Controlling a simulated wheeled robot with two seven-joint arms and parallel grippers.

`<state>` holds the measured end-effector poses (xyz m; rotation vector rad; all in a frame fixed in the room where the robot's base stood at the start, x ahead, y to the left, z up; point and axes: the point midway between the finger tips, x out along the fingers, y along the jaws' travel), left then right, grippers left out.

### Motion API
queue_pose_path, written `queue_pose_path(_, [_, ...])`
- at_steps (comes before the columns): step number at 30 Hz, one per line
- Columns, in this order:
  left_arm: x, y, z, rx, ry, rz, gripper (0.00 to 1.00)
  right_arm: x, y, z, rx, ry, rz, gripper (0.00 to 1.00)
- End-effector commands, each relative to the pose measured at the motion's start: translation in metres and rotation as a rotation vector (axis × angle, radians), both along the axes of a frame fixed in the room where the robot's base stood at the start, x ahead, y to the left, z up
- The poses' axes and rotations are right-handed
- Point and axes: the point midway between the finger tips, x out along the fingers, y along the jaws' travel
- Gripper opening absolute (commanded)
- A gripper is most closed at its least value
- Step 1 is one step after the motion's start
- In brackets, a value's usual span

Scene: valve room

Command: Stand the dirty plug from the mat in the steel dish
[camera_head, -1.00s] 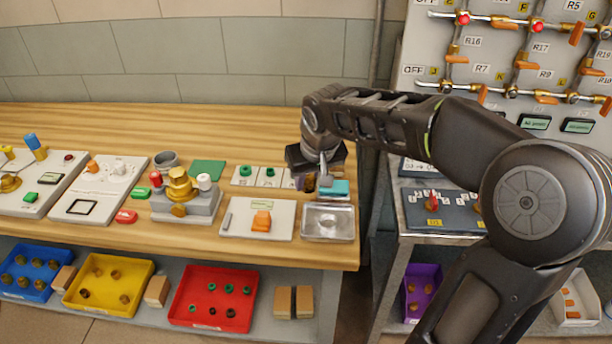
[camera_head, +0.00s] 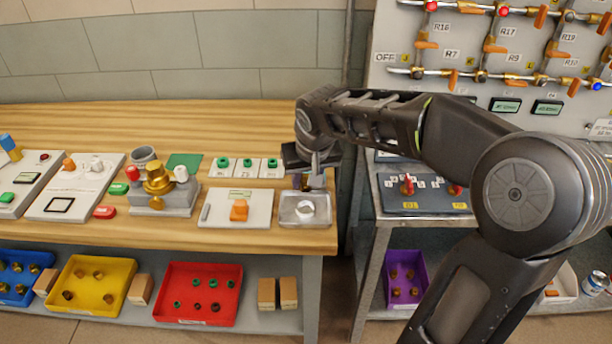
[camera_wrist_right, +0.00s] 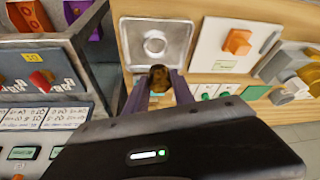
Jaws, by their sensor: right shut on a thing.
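My right gripper (camera_head: 308,183) is at the back edge of the steel dish (camera_head: 284,220). In the right wrist view its purple fingers (camera_wrist_right: 160,86) are shut on a dark brown, dirty-looking plug (camera_wrist_right: 159,73). The plug's end shows just beside the rim of the steel dish (camera_wrist_right: 128,32); its height above the table cannot be told. In the head view the plug is mostly hidden by the gripper. The dish is shallow and holds no plug; a pale round shape shows on its floor. A green mat (camera_head: 184,160) lies bare further left. My left gripper is not in view.
A white panel with an orange part (camera_head: 239,211) lies left of the dish. Behind it, green plugs stand on white labelled plates (camera_head: 245,172). A brass valve fixture (camera_head: 160,190) stands further left. The table's right edge is close to the dish, with a steel cart (camera_head: 386,233) beyond.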

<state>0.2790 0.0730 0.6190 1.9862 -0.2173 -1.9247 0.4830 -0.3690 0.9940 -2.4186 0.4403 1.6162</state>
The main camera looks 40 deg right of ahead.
Motion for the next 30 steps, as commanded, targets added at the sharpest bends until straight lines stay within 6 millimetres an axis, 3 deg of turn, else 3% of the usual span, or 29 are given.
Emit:
queue_pose_path(13, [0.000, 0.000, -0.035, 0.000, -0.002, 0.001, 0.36, 0.000, 0.000, -0.045, -0.001, -0.001, 0.001, 0.00])
queue_pose_path(30, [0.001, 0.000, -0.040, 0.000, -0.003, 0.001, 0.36, 0.000, 0.000, -0.052, -0.001, -0.001, 0.001, 0.00])
